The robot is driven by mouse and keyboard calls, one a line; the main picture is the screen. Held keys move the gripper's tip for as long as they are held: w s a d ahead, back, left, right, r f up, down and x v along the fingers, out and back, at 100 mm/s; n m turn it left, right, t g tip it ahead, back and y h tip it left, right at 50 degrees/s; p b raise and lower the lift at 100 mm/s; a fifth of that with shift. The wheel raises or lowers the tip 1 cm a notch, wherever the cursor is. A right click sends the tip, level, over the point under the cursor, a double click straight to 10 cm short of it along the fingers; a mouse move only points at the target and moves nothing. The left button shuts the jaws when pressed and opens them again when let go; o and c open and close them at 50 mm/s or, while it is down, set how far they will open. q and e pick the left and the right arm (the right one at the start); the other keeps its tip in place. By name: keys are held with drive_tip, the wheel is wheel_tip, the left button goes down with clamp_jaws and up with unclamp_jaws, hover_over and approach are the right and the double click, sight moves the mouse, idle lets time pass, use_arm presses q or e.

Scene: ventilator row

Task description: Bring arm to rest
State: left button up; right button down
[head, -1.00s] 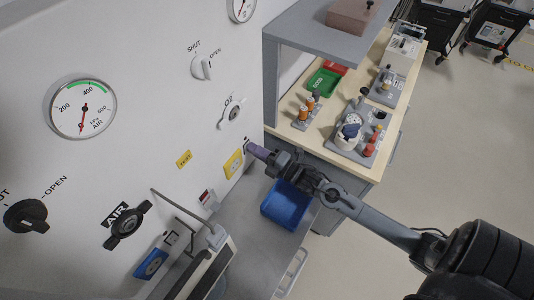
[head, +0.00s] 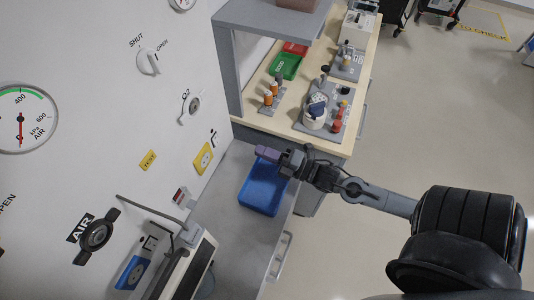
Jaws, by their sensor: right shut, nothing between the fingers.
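My right arm comes in from the lower right of the head view. Its gripper (head: 267,153) points left, with purple-grey fingertips that are shut and empty. It hangs above the far end of a blue bin (head: 262,190) and in front of the wooden bench, to the right of the yellow wall plate. It appears clear of the wall panel (head: 100,140). My left gripper is not in view.
The white panel carries an AIR gauge (head: 20,118), an AIR knob (head: 96,236) and a shut/open knob (head: 149,62). A bench (head: 290,128) holds a green tray (head: 286,66), orange-capped bottles and grey fixtures. A screen on an arm stands at lower left.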

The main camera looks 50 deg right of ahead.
drive_tip(key=shift+s, duration=0.35)
drive_tip(key=shift+r, duration=0.15)
drive_tip(key=a+r+m+g+h+p, duration=0.35)
drive_tip(key=a+m+g+p, duration=0.2)
drive_tip(key=a+m, duration=0.5)
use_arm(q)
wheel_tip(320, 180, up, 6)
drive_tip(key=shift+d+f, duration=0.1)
use_arm(e)
drive_tip(key=s+a+f+m+g, duration=0.1)
drive_tip(key=s+f+m+g, duration=0.2)
drive_tip(key=s+m+g, duration=0.1)
drive_tip(key=s+f+m+g, duration=0.4)
drive_tip(key=s+g, duration=0.1)
drive_tip(key=s, duration=0.3)
drive_tip(key=shift+s+a+f+g+h, duration=0.25)
drive_tip(key=shift+s+a+g+h, duration=0.1)
drive_tip(key=shift+h, duration=0.1)
drive_tip(key=shift+w, duration=0.1)
